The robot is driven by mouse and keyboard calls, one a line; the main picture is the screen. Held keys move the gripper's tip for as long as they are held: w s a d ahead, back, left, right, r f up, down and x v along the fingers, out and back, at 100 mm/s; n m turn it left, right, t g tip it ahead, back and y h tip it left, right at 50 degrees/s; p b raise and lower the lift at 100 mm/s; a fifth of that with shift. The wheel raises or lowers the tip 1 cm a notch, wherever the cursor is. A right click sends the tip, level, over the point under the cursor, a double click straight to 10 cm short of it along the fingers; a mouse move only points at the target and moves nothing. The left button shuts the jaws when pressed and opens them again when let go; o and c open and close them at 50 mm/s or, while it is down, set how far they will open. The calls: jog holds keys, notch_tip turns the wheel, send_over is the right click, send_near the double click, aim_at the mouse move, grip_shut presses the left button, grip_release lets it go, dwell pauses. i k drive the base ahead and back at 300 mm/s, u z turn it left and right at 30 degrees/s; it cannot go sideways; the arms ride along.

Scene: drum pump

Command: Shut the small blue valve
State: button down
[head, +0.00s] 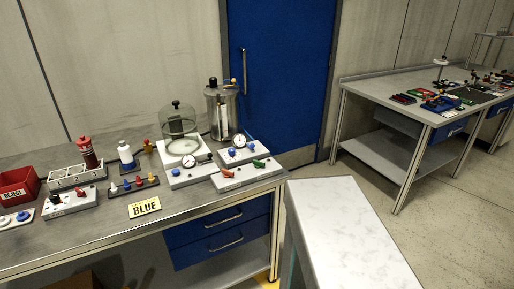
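Two pale bench units stand at the right end of the near workbench (205,203). One carries a clear bell jar (180,125), a round gauge (188,161) and a small blue part (174,172) at its front left. The other, by a tall clear vessel (222,108), carries a gauge (239,141) with a small blue knob (232,152) in front of it. I cannot tell which blue part is the valve, or whether either is open or shut. My gripper is not in view.
A yellow BLUE card (145,207) lies at the bench's front. A panel with red and green handles (243,173) sits at the right corner. A red REJECT bin (18,188) is at left. A second table (420,98) stands beyond open floor (445,215).

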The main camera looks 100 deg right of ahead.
aim_at(252, 146)
jog(key=z, duration=0.15)
jog(key=k, duration=1.55)
jog(key=z, duration=0.45)
